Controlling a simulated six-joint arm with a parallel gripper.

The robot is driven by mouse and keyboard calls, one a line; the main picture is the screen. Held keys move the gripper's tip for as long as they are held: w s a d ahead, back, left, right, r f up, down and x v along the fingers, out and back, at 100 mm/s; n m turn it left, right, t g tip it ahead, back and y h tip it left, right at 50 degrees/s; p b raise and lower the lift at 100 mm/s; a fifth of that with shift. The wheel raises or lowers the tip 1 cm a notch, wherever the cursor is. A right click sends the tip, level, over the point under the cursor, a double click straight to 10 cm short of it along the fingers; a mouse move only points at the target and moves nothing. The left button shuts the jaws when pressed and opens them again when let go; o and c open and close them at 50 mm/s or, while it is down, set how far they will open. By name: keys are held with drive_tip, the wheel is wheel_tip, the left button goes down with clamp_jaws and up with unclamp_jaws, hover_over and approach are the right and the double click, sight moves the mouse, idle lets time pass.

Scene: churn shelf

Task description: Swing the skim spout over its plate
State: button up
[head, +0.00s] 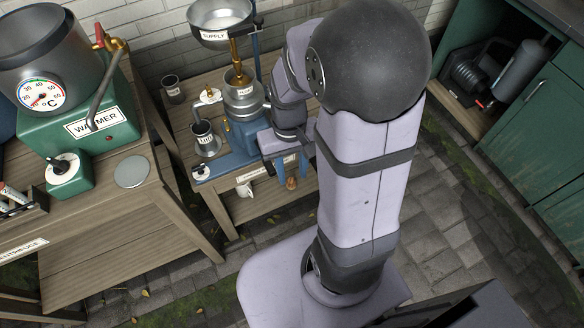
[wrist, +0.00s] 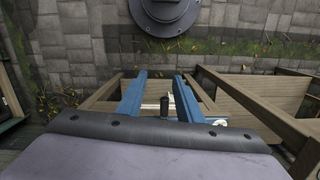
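The separator stands on the back table, with a metal bowl (head: 243,99) above a blue base (head: 213,172). I cannot read which spout this is. No other spout or plate shows clearly; my arm hides the separator's right side.
The supply bowl (head: 221,18) rises above the separator. A dark cup (head: 172,89) stands at the table's back left. The green warmer (head: 85,125) sits on the left bench (head: 95,235). A green cabinet (head: 540,125) is at the right. Paved floor lies between.

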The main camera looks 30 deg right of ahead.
drive_tip(key=c, duration=0.4)
drive_tip(key=shift+d+r, duration=0.1)
drive_tip(key=shift+r, duration=0.15)
clamp_jaws()
drive_tip(key=s+d+r+n+t+h+p, duration=0.1)
drive_tip(key=d+r+h+p, duration=0.1)
drive_tip(key=d+r+p, duration=0.4)
drive_tip(key=s+d+r+n+h+p, duration=0.15)
drive_tip(key=d+p, duration=0.25)
drive_tip(key=d, duration=0.4)
drive_tip(key=w+a+r+n+t+y, duration=0.2)
drive_tip(key=w+a+n+t, duration=0.4)
drive_tip(key=w+a+n, duration=0.3)
drive_tip(key=w+y, duration=0.1)
drive_tip(key=w, duration=0.1)
drive_tip(key=shift+w+y, duration=0.35)
